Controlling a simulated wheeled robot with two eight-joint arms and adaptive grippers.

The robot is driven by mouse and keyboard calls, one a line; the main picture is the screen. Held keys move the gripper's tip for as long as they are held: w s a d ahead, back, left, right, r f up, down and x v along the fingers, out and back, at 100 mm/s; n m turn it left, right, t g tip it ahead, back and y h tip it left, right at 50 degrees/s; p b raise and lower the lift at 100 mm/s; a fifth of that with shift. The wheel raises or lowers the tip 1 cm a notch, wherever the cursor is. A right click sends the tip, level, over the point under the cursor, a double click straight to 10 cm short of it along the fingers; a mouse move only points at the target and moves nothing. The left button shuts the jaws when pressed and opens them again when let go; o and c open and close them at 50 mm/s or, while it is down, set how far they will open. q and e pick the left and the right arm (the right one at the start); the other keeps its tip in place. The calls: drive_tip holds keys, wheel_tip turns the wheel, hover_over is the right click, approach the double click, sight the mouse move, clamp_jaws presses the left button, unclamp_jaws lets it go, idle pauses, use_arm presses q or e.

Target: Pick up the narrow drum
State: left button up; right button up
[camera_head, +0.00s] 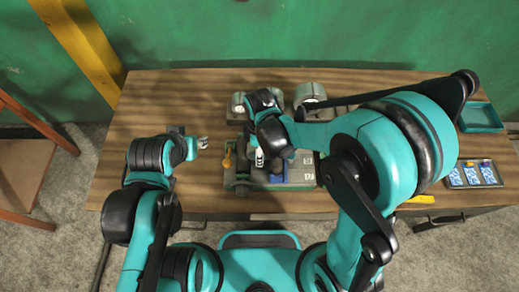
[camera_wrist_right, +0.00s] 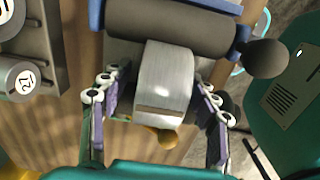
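A short silver drum (camera_wrist_right: 163,82) is in the middle of the right wrist view, and it looks like the narrow drum. My right gripper (camera_wrist_right: 158,84) is open, with one finger on each side of this drum. A gap shows at the left finger; contact at the right finger is unclear. In the head view my right wrist covers the gripper and most of the drum's surroundings. My left gripper (camera_head: 202,143) is over the left part of the table, away from the machine; its finger opening is too small to tell.
A grey-green machine base (camera_head: 300,178) stands on the wooden table (camera_head: 150,105). In the right wrist view a dark roller (camera_wrist_right: 175,30) lies beyond the drum, with a black knob (camera_wrist_right: 264,58) beside it. A teal tray (camera_head: 481,118) and blue cards (camera_head: 472,175) lie at the right.

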drive_tip(key=c, duration=1.3)
drive_tip(key=shift+o, duration=0.2)
drive_tip(key=shift+r, duration=0.5)
drive_tip(key=r, duration=0.2)
drive_tip(key=d+r+p, duration=0.1)
drive_tip(key=r, duration=0.1)
drive_tip(key=d+r+p, duration=0.2)
drive_tip(key=d+r, duration=0.4)
drive_tip(key=d, duration=0.4)
drive_tip(key=shift+w+d, duration=0.3)
drive_tip(key=shift+w, duration=0.1)
